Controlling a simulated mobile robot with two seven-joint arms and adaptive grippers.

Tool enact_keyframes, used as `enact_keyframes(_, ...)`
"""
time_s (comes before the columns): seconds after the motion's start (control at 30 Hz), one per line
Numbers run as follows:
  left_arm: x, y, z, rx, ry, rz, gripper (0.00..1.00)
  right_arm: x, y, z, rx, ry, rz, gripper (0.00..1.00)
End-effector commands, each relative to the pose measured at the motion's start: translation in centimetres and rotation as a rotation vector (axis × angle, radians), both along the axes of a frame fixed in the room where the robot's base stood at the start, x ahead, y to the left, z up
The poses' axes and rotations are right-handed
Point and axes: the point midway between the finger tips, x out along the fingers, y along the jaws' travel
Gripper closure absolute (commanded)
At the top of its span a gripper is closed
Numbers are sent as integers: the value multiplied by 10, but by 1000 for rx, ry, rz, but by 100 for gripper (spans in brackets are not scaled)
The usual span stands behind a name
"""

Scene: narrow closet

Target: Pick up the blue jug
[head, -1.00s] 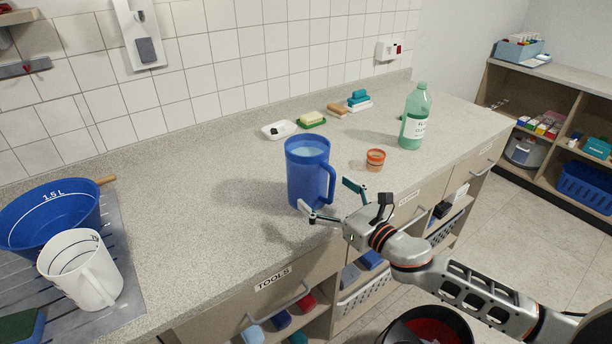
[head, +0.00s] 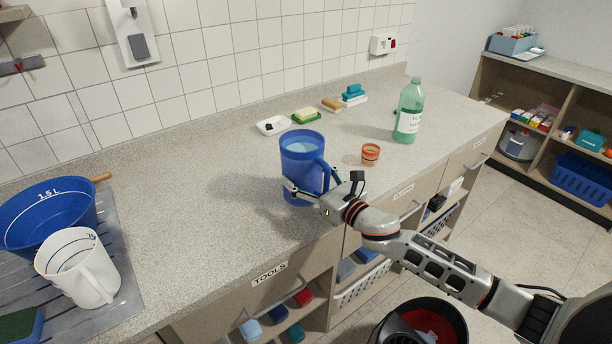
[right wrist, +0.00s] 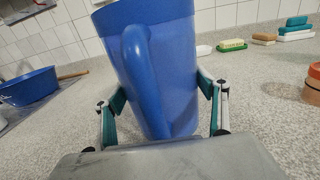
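The blue jug (head: 303,150) stands upright on the grey counter, with its handle on the right side in the head view. Pale liquid or a light inside shows at its top. My right gripper (head: 308,185) is at the jug's lower half, its fingers spread either side of it. In the right wrist view the jug (right wrist: 165,75) fills the space between the fingers, its handle facing the camera. The gripper (right wrist: 165,110) is open around the jug; I cannot tell whether the fingers touch it. My left gripper is not in view.
A small orange cup (head: 370,154) and a green bottle (head: 409,110) stand right of the jug. A white soap dish (head: 273,126) and sponges lie behind it. A blue basin (head: 50,215) and white jug (head: 78,268) stand at left. The counter left of the blue jug is clear.

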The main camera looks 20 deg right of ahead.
Motion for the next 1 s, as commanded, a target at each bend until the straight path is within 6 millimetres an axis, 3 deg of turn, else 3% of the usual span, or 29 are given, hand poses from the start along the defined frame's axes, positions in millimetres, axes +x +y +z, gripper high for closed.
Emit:
enact_keyframes(0.03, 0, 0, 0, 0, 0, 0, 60, 0, 0, 0, 0, 0, 0, 57)
enact_keyframes(0.13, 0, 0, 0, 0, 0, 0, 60, 0, 0, 0, 0, 0, 0, 83)
enact_keyframes(0.67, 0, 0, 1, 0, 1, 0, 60, 1, 0, 11, 1, -10, 0, 84)
enact_keyframes(1.0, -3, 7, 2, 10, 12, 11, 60, 1, 0, 33, 1, -11, 1, 84)
